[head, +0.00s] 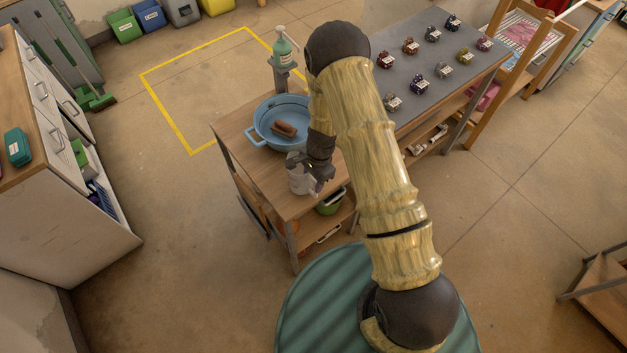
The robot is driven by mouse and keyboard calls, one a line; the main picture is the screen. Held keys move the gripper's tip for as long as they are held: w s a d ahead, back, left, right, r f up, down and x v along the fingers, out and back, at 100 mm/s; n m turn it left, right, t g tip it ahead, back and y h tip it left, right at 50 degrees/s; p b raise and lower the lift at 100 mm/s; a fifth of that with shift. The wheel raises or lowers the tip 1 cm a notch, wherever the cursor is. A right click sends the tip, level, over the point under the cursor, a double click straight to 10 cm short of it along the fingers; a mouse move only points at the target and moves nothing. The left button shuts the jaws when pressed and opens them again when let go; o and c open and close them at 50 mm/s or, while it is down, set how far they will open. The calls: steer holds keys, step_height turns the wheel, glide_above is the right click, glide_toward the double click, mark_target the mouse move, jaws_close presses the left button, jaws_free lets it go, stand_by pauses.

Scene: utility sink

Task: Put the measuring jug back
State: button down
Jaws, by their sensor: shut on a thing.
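The measuring jug (297,181) is a pale, whitish vessel at the near end of the wooden bench (262,184). My gripper (314,180) is at the jug's right side and is shut on it. The fingers and wrist hide part of the jug. The jug looks upright; I cannot tell whether its base touches the bench top.
A blue basin (263,134) holding a brown block (284,129) stands just behind the jug. A green soap bottle (283,48) is beyond it. A green bowl (328,206) sits on the lower shelf.

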steer(key=shift+f, duration=0.8)
steer(key=shift+f, duration=0.15)
steer(key=c, duration=0.8)
jaws_free()
steer(key=shift+r, duration=0.25)
step_height(320, 180, up, 12)
steer(key=d+b, duration=0.1)
steer(key=b, duration=0.2)
steer(key=shift+w+d+f, duration=0.15)
steer(key=shift+w+d, duration=0.1)
steer(key=shift+w, duration=0.2)
